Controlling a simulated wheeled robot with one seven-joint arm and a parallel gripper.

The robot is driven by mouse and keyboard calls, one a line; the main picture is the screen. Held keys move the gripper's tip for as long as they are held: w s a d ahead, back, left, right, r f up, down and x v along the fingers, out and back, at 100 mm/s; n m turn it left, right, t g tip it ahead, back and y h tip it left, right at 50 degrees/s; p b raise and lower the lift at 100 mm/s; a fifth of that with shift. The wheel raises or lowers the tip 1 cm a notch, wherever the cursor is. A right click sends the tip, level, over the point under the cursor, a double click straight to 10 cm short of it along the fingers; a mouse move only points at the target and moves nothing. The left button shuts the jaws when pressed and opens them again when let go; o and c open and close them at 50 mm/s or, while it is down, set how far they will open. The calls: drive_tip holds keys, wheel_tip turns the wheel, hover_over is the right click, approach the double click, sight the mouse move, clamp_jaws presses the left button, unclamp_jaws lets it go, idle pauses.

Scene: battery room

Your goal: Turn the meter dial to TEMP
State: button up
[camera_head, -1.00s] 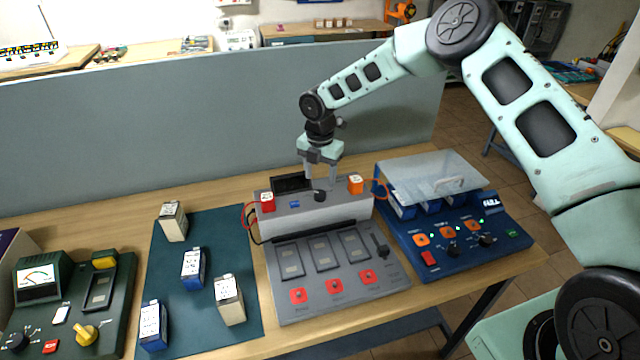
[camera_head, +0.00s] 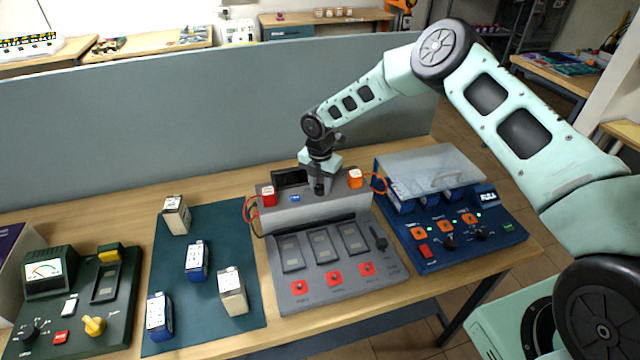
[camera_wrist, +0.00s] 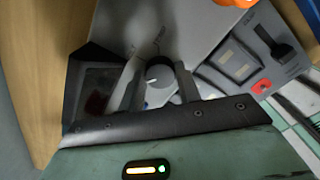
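The meter dial (camera_head: 319,189) is a small black round knob on top of the grey console (camera_head: 345,208), between a red post and an orange post. In the wrist view the dial (camera_wrist: 159,73) carries a white pointer mark toward the lower left; faint lettering around it is too blurred to read. My gripper (camera_head: 319,185) points down at the dial. In the wrist view its two fingers (camera_wrist: 159,80) stand on either side of the knob, with narrow gaps that look clear of it. The black display (camera_head: 290,178) behind is partly seen and unreadable.
A blue charger (camera_head: 450,235) with a clear lid stands right. A green mat (camera_head: 205,310) with several battery blocks and a green tester (camera_head: 75,300) lie left. A grey partition rises behind.

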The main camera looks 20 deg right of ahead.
drive_tip(key=shift+f+m+b, duration=0.1)
drive_tip(key=shift+m+b, duration=0.3)
drive_tip(key=shift+b, duration=0.5)
drive_tip(key=m+b, duration=0.3)
drive_tip(key=shift+f+m, duration=0.1)
drive_tip(key=shift+m, duration=0.2)
drive_tip(key=m+b, duration=0.3)
drive_tip(key=shift+m, duration=0.3)
drive_tip(key=m+b, duration=0.3)
drive_tip(key=m, duration=0.1)
drive_tip(key=shift+m, duration=0.3)
drive_tip(key=m+b, duration=0.2)
drive_tip(key=m, duration=0.2)
drive_tip(key=shift+m, duration=0.3)
drive_tip(key=m, duration=0.1)
drive_tip(key=m+b, duration=0.1)
drive_tip(key=m, duration=0.2)
drive_tip(key=shift+r+m, duration=0.25)
drive_tip(key=shift+m, duration=0.05)
